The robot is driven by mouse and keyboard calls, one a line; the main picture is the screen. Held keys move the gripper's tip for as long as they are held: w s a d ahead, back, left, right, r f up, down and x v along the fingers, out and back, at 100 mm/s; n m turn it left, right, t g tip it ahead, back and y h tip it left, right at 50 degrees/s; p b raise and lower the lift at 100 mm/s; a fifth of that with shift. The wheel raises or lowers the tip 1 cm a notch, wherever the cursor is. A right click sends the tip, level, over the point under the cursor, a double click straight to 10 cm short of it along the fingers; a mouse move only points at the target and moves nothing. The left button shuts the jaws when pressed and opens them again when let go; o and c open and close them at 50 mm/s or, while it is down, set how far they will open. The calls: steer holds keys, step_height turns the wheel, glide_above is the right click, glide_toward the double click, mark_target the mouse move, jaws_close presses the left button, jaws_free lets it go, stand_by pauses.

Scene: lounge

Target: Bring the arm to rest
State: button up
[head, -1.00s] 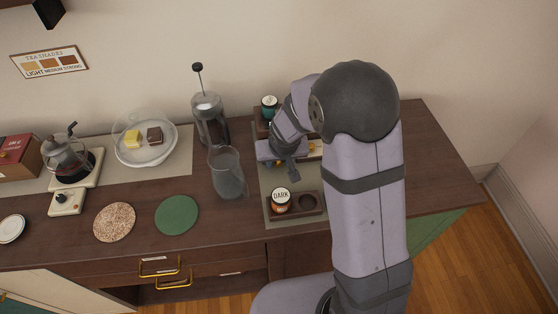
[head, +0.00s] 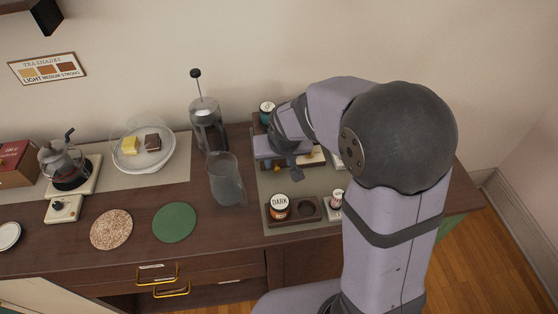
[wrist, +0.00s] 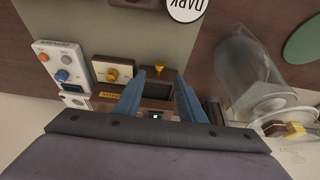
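My gripper (head: 290,168) is above the mat at the back right of the sideboard in the head view, partly hidden by my own wrist. In the wrist view my gripper (wrist: 160,78) shows two blue-grey fingers apart with nothing held between them. A brass knob (wrist: 160,67) and a dark wooden holder show beyond the fingertips. My upper arm and elbow cover the right part of the sideboard in the head view.
A jar labelled DARK (head: 279,207) sits in a wooden holder near the front. A glass pitcher (head: 225,180) and a French press (head: 207,125) stand left of my gripper. A green round mat (head: 174,222) lies bare.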

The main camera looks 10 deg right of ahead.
steer(key=s+d+r+g+p, duration=0.25)
steer(key=s+r+p, duration=0.4)
steer(key=s, duration=0.35)
steer(key=s+d+r+g+p, duration=0.25)
steer(key=s+r+p, duration=0.4)
steer(key=s, duration=0.35)
step_height(320, 180, down, 6)
steer(key=b, duration=0.4)
steer(key=shift+s+d, duration=0.15)
steer(key=shift+d, duration=0.25)
stand_by(1.0)
